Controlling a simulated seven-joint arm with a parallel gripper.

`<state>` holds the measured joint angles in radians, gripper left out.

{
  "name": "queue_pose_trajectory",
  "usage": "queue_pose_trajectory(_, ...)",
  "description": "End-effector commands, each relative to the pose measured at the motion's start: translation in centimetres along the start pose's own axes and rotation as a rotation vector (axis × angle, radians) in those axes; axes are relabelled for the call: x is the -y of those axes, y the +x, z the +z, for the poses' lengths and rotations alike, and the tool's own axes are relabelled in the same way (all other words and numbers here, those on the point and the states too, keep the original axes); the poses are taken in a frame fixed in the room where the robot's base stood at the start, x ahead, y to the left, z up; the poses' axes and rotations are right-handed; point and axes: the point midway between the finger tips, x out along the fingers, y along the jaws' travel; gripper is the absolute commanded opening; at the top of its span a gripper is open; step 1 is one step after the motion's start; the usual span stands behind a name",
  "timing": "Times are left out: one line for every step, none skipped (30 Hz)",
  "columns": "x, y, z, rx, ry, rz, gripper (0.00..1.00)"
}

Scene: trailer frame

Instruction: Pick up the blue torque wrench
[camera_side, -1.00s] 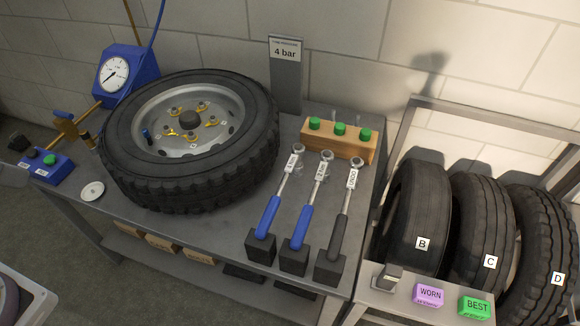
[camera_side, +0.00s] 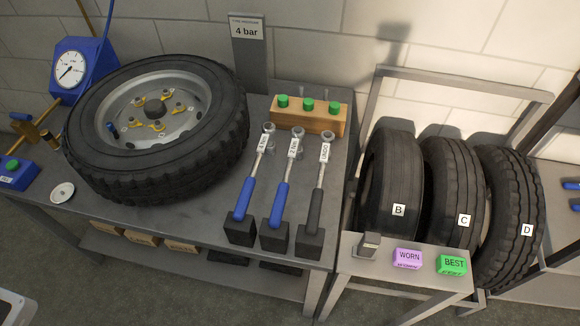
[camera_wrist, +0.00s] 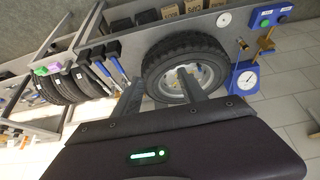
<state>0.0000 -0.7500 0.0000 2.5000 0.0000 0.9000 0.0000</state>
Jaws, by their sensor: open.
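Two blue-handled torque wrenches stand side by side on the bench in the side view, a left one (camera_side: 244,198) and a middle one (camera_side: 279,203). Each handle end sits in a black block and each head rests toward the back, with a small white label on the shaft. A dark-handled wrench (camera_side: 316,210) labelled UNDO is to their right. In the wrist view, blue handles (camera_wrist: 118,67) show beyond my gripper's left finger. My gripper (camera_wrist: 161,78) is open and empty, its fingers seen against the wheel. It is not in the side view.
A large wheel (camera_side: 213,148) lies flat on the bench left of the wrenches. A wooden block with green knobs (camera_side: 308,118) and a "4 bar" sign post (camera_side: 248,60) stand behind. A gauge (camera_side: 70,68) is far left. Tyres B, C and D (camera_side: 451,185) stand right.

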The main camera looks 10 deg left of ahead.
Motion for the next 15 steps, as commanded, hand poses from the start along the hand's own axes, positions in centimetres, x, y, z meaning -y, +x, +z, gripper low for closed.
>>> queue_pose_trajectory(0.0, 0.0, 0.0, 0.0, 0.0, 0.0, 0.49)
queue_pose_trajectory(0.0, 0.0, 0.0, 0.0, 0.0, 0.0, 0.49)
queue_pose_trajectory(0.0, 0.0, 0.0, 0.0, 0.0, 0.0, 0.49)
queue_pose_trajectory(-0.1, 0.0, -0.1, 0.002, -0.001, 0.003, 0.49)
queue_pose_trajectory(-0.2, 0.0, -0.5, 0.007, -0.003, 0.011, 0.49)
queue_pose_trajectory(-0.5, 0.0, -1.3, 0.023, -0.009, 0.03, 0.49)
queue_pose_trajectory(-1.0, 0.0, -2.3, 0.04, -0.017, 0.052, 0.49)
queue_pose_trajectory(-1.5, 0.2, -3.6, 0.063, -0.027, 0.076, 0.49)
queue_pose_trajectory(-2.5, 0.6, -5.6, 0.1, -0.045, 0.112, 0.49)
queue_pose_trajectory(-3.3, 1.2, -7.3, 0.13, -0.06, 0.137, 0.49)
queue_pose_trajectory(-4.3, 2.0, -9.0, 0.163, -0.075, 0.159, 0.49)
queue_pose_trajectory(-5.7, 3.3, -11.1, 0.205, -0.095, 0.18, 0.49)
queue_pose_trajectory(-6.8, 4.5, -12.5, 0.236, -0.109, 0.19, 0.49)
queue_pose_trajectory(-8.1, 5.9, -13.8, 0.266, -0.122, 0.197, 0.49)
queue_pose_trajectory(-9.8, 8.1, -15.2, 0.304, -0.134, 0.199, 0.49)
